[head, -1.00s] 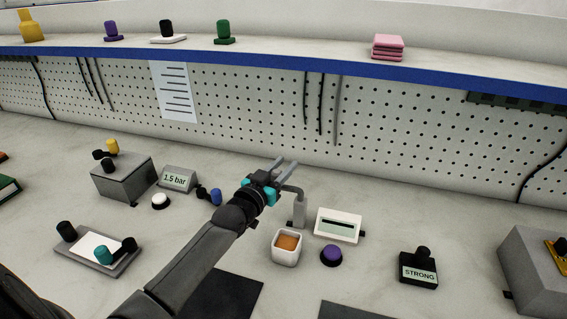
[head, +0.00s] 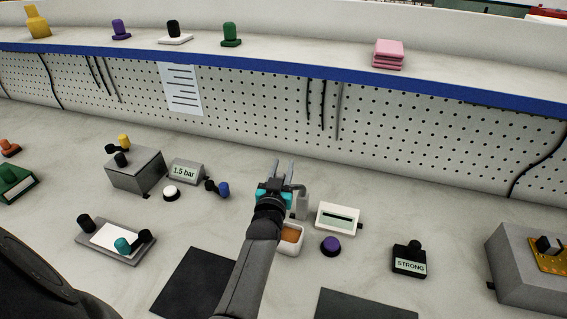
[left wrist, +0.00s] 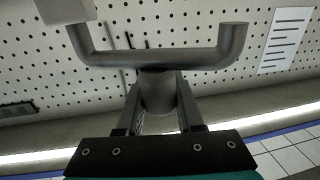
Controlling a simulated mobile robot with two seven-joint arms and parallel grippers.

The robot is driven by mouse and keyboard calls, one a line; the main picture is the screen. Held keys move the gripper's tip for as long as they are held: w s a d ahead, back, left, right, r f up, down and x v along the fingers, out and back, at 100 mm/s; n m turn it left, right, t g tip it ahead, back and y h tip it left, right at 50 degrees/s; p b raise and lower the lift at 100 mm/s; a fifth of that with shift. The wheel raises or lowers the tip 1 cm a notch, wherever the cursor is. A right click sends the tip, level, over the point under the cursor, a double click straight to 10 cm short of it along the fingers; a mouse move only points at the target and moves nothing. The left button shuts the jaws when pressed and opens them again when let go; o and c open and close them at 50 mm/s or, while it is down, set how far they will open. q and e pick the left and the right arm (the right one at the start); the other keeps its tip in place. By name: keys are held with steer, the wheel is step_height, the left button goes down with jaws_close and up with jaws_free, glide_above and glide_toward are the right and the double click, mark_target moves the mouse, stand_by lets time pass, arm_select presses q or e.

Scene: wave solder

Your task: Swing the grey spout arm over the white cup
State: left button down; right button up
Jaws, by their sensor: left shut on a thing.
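The grey spout arm (left wrist: 165,61) is a bar with bent ends in the left wrist view. A round stub hangs from its middle, between my finger pads. In the head view the spout arm (head: 298,187) shows only as a short curved piece, joined to a grey post (head: 303,206). My left gripper (head: 277,170) is shut on that stub, left of the post; its fingers also show in the left wrist view (left wrist: 158,105). The white cup (head: 288,248), with orange-brown contents, stands in front of the post, partly hidden by my left forearm. My right gripper is not in view.
A white box with a dark slot (head: 338,218) and a purple button (head: 331,245) stand right of the cup. A black STRONG block (head: 409,260) is farther right. A 1.5 bar gauge (head: 186,172) and a small blue-and-black part (head: 217,188) lie to the left.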

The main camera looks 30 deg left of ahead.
arm_select(q)
steer(key=shift+a+r, duration=0.1)
steer(key=shift+r, duration=0.05)
steer(key=c, duration=0.6)
jaws_free()
steer(key=shift+o, duration=0.3)
steer(key=shift+s, duration=0.15)
